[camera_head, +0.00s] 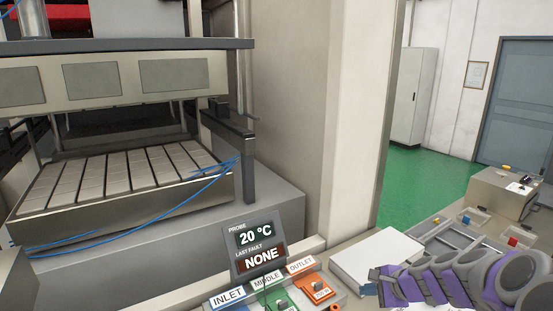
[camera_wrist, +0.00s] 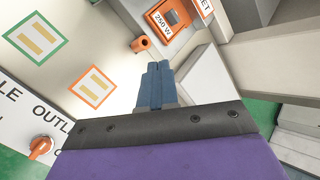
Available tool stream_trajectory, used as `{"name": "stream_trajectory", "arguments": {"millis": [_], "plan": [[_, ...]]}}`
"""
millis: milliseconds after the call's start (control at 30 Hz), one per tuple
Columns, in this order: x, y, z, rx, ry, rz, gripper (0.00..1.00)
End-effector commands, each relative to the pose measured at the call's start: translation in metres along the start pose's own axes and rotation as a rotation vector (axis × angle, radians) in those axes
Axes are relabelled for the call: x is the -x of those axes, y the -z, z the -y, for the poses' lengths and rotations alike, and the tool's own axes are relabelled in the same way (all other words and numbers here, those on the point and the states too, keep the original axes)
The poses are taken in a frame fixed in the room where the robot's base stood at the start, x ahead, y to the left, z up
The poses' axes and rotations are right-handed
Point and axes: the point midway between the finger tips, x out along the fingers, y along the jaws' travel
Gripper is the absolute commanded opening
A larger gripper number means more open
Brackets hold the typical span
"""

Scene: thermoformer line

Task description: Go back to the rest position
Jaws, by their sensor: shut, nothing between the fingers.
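My gripper shows in the wrist view as two blue-grey fingers (camera_wrist: 154,84) pressed together, with nothing between them. In the head view my purple and grey arm reaches in from the lower right, with its end beside the white block (camera_head: 376,262). The small panel with INLET, MIDDLE and OUTLET labels (camera_head: 300,267) lies to the left of the arm's end. In the wrist view an orange cylindrical piece (camera_wrist: 142,44) and an orange-framed 250 W part (camera_wrist: 171,17) lie beyond the fingertips.
A probe display (camera_head: 261,247) reads 20 °C and last fault NONE. The thermoformer with its tiled heater bed (camera_head: 120,212) stands at left. A grey tray (camera_head: 440,238) and a box (camera_head: 500,192) sit on the bench at right. Green floor (camera_head: 425,178) is open behind.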

Motion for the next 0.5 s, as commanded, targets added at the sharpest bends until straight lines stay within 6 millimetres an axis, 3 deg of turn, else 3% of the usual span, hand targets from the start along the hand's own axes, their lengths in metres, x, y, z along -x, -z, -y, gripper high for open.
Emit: {"name": "stream_trajectory", "arguments": {"millis": [33,200,400,500], "plan": [[0.003,-0.026,-0.004,0.081,-0.03,0.024,0.0],[0.018,-0.097,-0.035,0.335,-0.149,0.1,0.0],[0.042,-0.158,-0.088,0.613,-0.302,0.169,0.0],[0.057,-0.179,-0.117,0.742,-0.379,0.194,0.0]]}}
